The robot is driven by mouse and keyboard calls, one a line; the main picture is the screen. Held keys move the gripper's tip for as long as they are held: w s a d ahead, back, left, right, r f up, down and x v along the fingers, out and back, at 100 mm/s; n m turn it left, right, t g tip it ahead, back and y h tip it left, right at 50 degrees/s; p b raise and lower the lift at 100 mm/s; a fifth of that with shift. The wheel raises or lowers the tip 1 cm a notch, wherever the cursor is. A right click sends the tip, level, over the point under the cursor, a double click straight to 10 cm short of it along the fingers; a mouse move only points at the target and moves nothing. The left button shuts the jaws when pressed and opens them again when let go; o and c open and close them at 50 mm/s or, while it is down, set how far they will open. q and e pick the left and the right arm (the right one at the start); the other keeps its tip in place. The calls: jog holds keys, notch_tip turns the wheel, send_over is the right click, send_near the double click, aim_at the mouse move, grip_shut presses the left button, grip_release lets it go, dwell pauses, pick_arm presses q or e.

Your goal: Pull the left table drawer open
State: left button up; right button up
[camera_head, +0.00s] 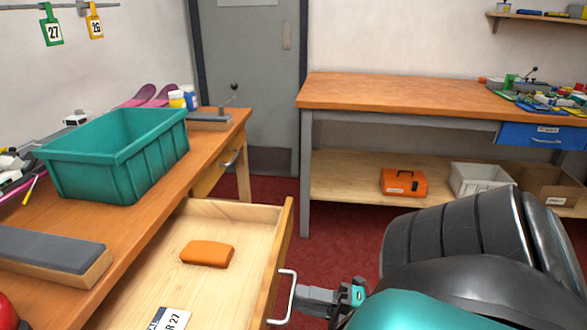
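The near drawer (230,210) of the left wooden table stands well open, its pale wooden inside showing. Its front panel (277,255) faces right and carries a metal bar handle (291,290). My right gripper (298,297) is at this handle and looks shut on the bar, though its far finger is hard to see. An orange block (207,254) and a white card marked 27 (169,319) lie in the drawer. My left gripper is not in view. The drawer's near end is cut off by the picture edge.
A teal crate (120,150) and a grey-topped block (55,250) stand on the left table (150,220). A farther drawer (212,172) there looks shut. A workbench (390,95) with a blue drawer (540,135) stands behind right. Red floor lies between.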

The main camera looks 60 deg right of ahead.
jog(key=v, duration=0.9)
jog(key=shift+s+d+b, duration=0.2)
jog(key=shift+s+b, duration=0.15)
jog(key=shift+b, duration=0.05)
